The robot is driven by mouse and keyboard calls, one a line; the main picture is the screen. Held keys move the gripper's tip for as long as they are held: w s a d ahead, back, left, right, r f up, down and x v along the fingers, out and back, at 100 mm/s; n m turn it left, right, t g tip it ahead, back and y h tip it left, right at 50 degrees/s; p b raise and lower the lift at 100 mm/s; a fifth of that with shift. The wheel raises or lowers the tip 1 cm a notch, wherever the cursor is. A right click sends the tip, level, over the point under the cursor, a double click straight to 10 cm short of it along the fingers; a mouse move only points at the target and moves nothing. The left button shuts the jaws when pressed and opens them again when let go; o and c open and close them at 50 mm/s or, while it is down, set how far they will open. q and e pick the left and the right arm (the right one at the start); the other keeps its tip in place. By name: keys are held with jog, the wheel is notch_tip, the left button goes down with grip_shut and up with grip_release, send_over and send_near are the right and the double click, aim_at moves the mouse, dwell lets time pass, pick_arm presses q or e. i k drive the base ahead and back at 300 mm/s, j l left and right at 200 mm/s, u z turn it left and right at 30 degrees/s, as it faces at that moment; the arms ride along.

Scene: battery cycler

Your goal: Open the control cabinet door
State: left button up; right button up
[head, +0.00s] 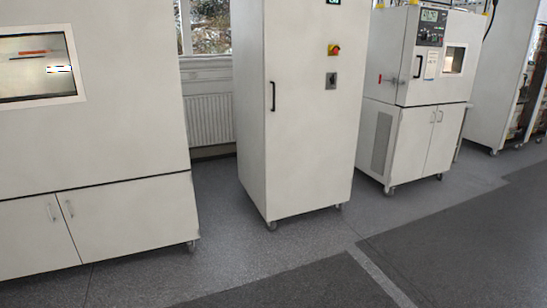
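A tall white cabinet (305,140) on casters stands in the middle of the head view. I take it to be the control cabinet. Its front door looks shut. A black vertical handle (272,96) is on the left side of the door. A red and yellow switch (333,49) and a dark grey rotary switch (331,80) sit to the right of the handle. A small green-lit display shows at the top edge. The cabinet's top is cut off by the frame. Neither of my grippers is in view.
A large white chamber (130,110) with a window stands at the left. A smaller white test chamber (415,90) on casters stands to the right, with another tall unit (500,75) beyond it. A radiator (209,119) is behind. The grey floor (270,258) in front is clear.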

aim_at(312, 131)
jog(key=i+l+z, duration=0.3)
jog(key=i, duration=0.5)
jog(key=i+z, duration=0.3)
jog(key=i, duration=0.55)
